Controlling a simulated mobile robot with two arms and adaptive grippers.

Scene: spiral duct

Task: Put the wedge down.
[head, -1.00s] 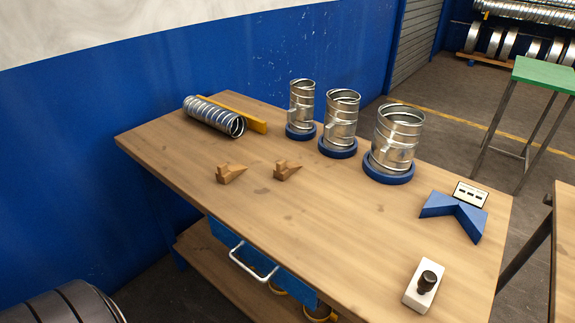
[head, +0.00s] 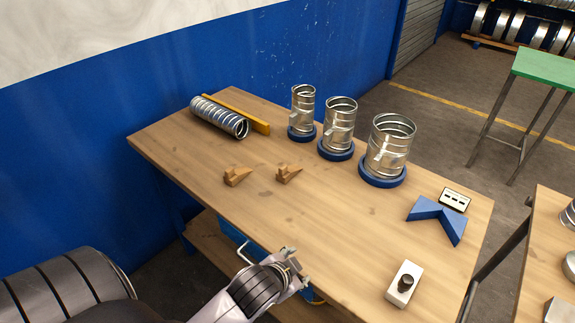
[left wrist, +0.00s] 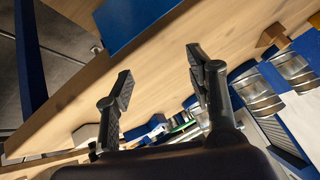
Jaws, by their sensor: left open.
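Two small brown wooden wedges lie on the wooden table: a left wedge (head: 237,177) and a right wedge (head: 289,174) in the head view. Both stand free, with no gripper touching them. My left gripper (head: 294,266) is at the table's front edge, nearer to me than both wedges. In the left wrist view the left gripper (left wrist: 160,78) is open with nothing between its fingers. A brown block, seemingly a wedge (left wrist: 272,36), shows at upper right there. My right gripper is not in view.
On the table (head: 330,220) are three upright metal ducts in blue rings, the largest (head: 388,150) at right. A lying spiral duct (head: 220,117) rests by a yellow bar (head: 240,112). A blue V-block (head: 437,216) and a white knob box (head: 404,284) stand at right. The table's middle is clear.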

